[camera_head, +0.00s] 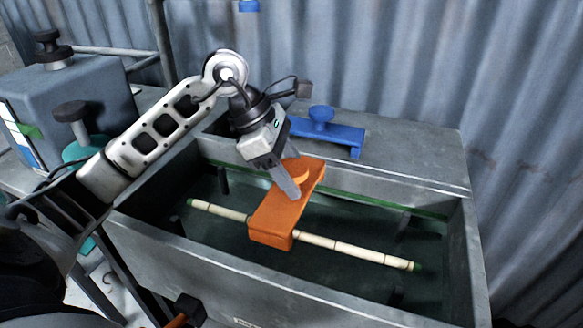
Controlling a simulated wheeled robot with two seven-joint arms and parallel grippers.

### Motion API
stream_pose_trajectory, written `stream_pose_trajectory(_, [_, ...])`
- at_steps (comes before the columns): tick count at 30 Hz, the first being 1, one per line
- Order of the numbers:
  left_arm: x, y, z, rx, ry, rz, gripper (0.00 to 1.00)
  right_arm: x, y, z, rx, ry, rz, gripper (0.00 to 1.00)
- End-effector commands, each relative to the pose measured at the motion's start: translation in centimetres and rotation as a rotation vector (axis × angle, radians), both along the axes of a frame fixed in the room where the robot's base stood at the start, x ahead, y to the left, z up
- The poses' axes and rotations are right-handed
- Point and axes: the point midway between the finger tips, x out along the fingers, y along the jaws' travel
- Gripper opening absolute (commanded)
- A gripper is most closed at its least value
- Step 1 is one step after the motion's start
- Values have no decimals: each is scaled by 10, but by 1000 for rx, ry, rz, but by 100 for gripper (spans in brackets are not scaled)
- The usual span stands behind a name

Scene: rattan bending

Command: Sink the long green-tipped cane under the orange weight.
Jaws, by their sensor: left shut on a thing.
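The long pale cane (350,249) lies across the inside of the grey metal trough, with a green tip at each end. It slants from the upper left to the lower right. The orange weight (282,216) is a thick slab with a raised handle, tilted in the picture, and it hides the cane's middle. My left gripper (291,184) points down and is shut on the weight's handle. I cannot tell whether the weight touches the cane. My right gripper is not in view.
The trough (160,246) has high walls around dark green water (340,275). A blue weight-like piece with a knob (322,130) sits on the ledge behind it. A grey box (70,100) with black knobs stands at the left. A corrugated wall closes the back.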

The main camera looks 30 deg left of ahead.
Motion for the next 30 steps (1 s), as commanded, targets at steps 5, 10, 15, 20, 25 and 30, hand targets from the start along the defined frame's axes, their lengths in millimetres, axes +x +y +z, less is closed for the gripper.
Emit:
stream_pose_trajectory(5, [1,0,-23,-2,-6,0,1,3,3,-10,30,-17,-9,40])
stream_pose_trajectory(10, [1,0,-40,-1,-5,0,1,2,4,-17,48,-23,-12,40])
stream_pose_trajectory(15, [1,0,-53,-3,-6,0,1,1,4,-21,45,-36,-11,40])
stream_pose_trajectory(20, [1,0,-60,-2,-7,1,1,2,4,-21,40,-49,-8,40])
stream_pose_trajectory(25, [1,0,-62,-2,-6,0,1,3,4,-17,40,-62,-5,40])
stream_pose_trajectory(30, [1,0,-62,-2,-6,0,1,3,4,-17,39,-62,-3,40])
